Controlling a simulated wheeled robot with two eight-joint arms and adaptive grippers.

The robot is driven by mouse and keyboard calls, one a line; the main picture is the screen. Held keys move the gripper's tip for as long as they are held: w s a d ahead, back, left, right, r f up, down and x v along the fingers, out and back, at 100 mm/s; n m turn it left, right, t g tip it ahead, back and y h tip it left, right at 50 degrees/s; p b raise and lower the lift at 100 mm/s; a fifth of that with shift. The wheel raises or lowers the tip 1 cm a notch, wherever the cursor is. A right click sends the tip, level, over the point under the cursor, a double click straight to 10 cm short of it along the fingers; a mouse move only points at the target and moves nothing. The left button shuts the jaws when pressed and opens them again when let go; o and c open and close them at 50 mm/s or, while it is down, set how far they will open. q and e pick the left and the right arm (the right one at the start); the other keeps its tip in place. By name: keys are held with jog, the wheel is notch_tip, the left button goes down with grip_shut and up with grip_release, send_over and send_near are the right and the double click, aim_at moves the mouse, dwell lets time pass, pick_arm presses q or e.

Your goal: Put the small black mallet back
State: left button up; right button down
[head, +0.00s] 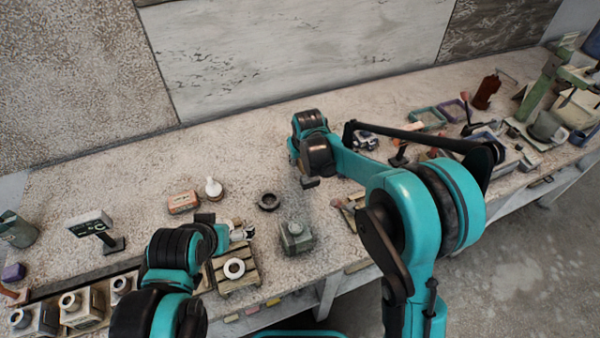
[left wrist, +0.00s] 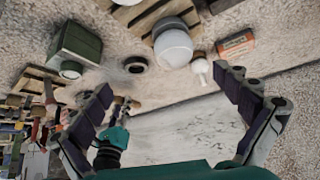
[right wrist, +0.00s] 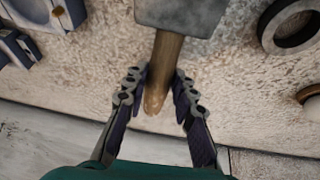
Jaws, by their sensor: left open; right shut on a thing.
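A mallet with a wooden handle (right wrist: 162,78) and a dark grey head (right wrist: 181,14) is in my right gripper (right wrist: 158,88). The fingers close around the handle, with the head beyond them in the right wrist view. In the head view, my right gripper is above the middle of the bench, and a dark block under it (head: 311,182) seems to be the mallet head. My left gripper (left wrist: 165,80) is open and empty, above the bench's left part. Its fingers are partly hidden by my arm in the head view.
A grey-green box (head: 296,237), a black ring (head: 268,201), a white bottle (head: 213,187) and an orange box (head: 183,202) stand on the bench. A wooden pallet (head: 246,279) is at the front edge. Trays and tools crowd the right end. The bench's back strip is clear.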

aim_at(300, 168)
pick_arm(q)
jog(key=shift+f+b, duration=0.75)
jog(key=shift+f, duration=0.15)
pick_arm(e)
notch_tip(300, 168, down, 4)
jog(key=shift+f, duration=0.2)
pick_arm(q)
jog(key=shift+r, duration=0.1)
pick_arm(e)
jog(key=shift+r, duration=0.1)
jog(key=c, duration=1.3)
grip_release()
jog(key=shift+o, duration=0.2)
